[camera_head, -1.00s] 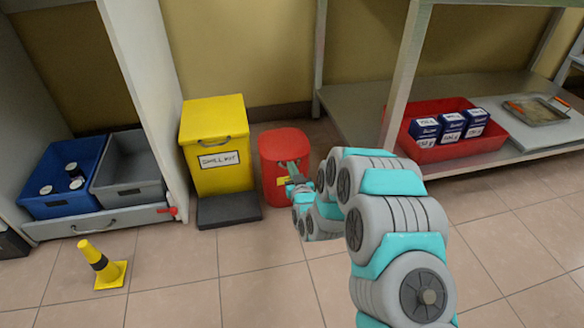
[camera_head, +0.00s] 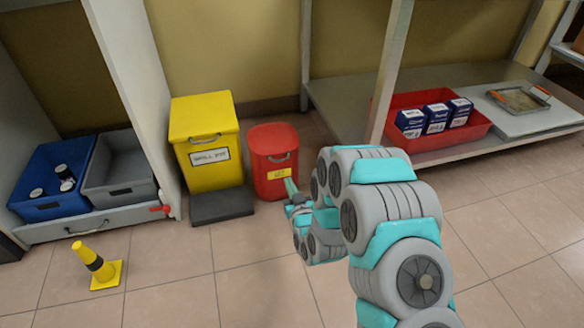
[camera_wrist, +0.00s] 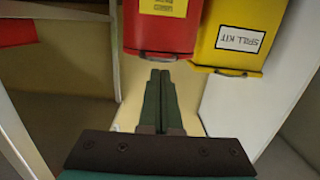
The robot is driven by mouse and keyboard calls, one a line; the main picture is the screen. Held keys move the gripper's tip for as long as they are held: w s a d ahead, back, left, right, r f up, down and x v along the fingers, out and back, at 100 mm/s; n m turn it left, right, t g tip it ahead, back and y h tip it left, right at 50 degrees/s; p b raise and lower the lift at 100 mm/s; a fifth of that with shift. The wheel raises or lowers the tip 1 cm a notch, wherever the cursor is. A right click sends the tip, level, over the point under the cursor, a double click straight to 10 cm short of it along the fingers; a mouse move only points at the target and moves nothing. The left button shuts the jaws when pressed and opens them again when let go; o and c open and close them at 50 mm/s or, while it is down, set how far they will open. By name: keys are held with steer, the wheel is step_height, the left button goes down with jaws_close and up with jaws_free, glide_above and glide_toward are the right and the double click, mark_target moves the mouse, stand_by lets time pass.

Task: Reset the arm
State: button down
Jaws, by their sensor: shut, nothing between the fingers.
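My arm reaches forward from the lower right in the head view. The red bin (camera_wrist: 165,33) appears upside down just beyond the fingertips there. I cannot tell whether the fingertips touch it.
A yellow spill kit bin (camera_head: 206,150) stands left of the red bin. A yellow cone (camera_head: 97,265) is on the floor at left. Blue (camera_head: 50,205) and grey (camera_head: 120,180) crates sit on a low shelf. A red tray (camera_head: 425,147) holds boxes at right. Floor between is clear.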

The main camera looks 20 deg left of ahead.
steer(key=s+d+r+m+g+h+p, duration=0.2)
steer(key=s+d+r+g+h+p, duration=0.15)
steer(key=d+r, duration=0.65)
steer(key=s+d+r+m+g+h+p, duration=0.1)
steer(key=s+d+r+g+h+p, duration=0.25)
steer(key=d+r, duration=0.7)
steer(key=s+d+r+m+g+p, duration=0.1)
steer(key=s+d+r+g, duration=0.2)
steer(key=s, duration=0.8)
steer(key=s+d+r+m+g+h+p, duration=0.1)
steer(key=s+d+r+g+p, duration=0.1)
steer(key=s+d+r, duration=0.3)
steer(key=s+d+r+m+g+h+p, duration=0.1)
steer(key=s+d+r+g, duration=0.2)
steer(key=s+d, duration=0.5)
steer(key=s+r, duration=0.1)
steer(key=s, duration=0.8)
steer(key=shift+s+d+r+m+g+p, duration=0.2)
steer(key=shift+d+m+g+p, duration=0.1)
steer(key=shift+d+m+g, duration=0.1)
